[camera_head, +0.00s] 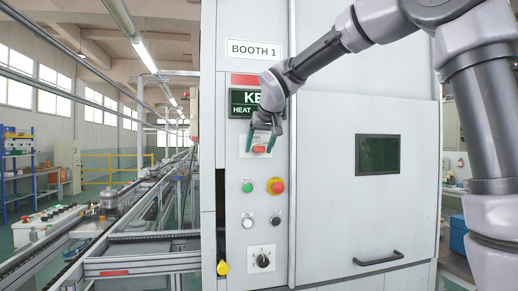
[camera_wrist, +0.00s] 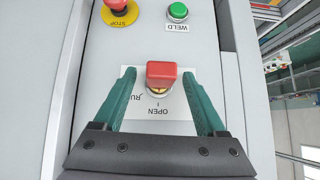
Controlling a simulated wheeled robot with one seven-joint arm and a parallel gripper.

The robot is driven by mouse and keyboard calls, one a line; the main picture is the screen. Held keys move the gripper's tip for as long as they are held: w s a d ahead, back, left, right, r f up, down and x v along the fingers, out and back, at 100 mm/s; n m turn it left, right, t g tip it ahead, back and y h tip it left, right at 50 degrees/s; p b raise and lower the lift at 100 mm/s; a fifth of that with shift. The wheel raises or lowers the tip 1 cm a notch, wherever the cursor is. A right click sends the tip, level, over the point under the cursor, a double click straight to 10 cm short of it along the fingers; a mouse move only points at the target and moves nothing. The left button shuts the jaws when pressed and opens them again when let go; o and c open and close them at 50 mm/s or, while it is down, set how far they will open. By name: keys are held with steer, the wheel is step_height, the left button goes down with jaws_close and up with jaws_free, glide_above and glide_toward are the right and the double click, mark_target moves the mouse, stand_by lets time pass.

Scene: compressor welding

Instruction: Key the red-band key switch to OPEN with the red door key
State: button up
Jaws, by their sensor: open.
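The red door key (camera_wrist: 162,74) sits in the key switch on the booth panel. In the wrist view its red head stands out over a brass-coloured collar (camera_wrist: 158,92) on a white label plate (camera_wrist: 180,104). The plate shows OPEN and part of RUN, upside down. My gripper (camera_wrist: 160,72) is open, with one green finger on each side of the red head and a gap on both sides. In the head view the key (camera_head: 258,149) shows below the green display, between the fingers of my gripper (camera_head: 262,150). The lower plate is partly hidden in the wrist view.
Below the switch on the panel are a green WELD button (camera_head: 247,187), a red STOP button (camera_head: 276,186) on yellow, a white button (camera_head: 248,222) and a black rotary knob (camera_head: 263,261). The booth door (camera_head: 340,210) with a handle is to the right. A conveyor (camera_head: 140,245) runs at left.

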steer(key=v, duration=1)
steer(key=shift+s+r, duration=0.1)
stand_by(0.7)
steer(key=s+d+f+m+g+h, duration=0.1)
steer(key=s+d+f+m, duration=0.15)
steer(key=s+d, duration=0.45)
steer(key=s+d+f+m, duration=0.15)
steer(key=d+f, duration=0.25)
steer(key=d, duration=0.6)
steer(key=s+d+f+m, duration=0.3)
steer(key=s+d+f, duration=0.5)
steer(key=s, duration=0.4)
steer(key=shift+f, duration=0.8)
steer(key=shift+s, duration=0.15)
steer(key=shift+c, duration=0.3)
